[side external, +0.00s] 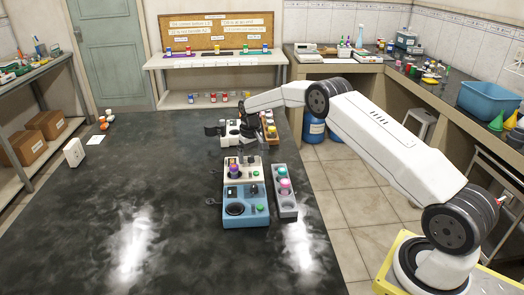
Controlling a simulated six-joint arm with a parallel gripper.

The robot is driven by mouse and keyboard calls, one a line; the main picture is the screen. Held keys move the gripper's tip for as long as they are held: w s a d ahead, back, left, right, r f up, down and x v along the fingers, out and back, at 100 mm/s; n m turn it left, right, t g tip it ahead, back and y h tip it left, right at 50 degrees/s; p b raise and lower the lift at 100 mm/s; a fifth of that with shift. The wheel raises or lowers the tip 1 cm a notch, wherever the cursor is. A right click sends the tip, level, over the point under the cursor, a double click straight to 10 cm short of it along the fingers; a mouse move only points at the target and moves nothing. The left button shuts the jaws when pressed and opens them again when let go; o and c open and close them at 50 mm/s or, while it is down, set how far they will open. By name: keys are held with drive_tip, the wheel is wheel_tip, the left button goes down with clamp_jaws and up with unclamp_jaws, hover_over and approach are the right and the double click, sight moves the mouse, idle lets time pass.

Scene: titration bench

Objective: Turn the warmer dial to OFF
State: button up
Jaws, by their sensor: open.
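My gripper (249,142) is dark and small here, pointing down at the far end of the row of bench devices. It is open, by or over a white device (230,129) with dark parts. A cream device (259,173) with a purple item on it stands in the middle of the row. A blue device (233,219) with a round black plate and a green knob or button is nearest the camera. I cannot tell for sure which one is the warmer. Its dial markings are too small to read, and my gripper and wrist hide part of the far device.
A grey rack (287,211) with pink and green-topped items stands right of the blue device. A tan rack (271,142) is beside my gripper. A white box (74,152) stands at the far left. The dark bench top (110,215) is clear in its left and front parts.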

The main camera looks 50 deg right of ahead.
drive_tip(key=c, duration=1.3)
drive_tip(key=n, duration=1)
drive_tip(key=o, duration=1.3)
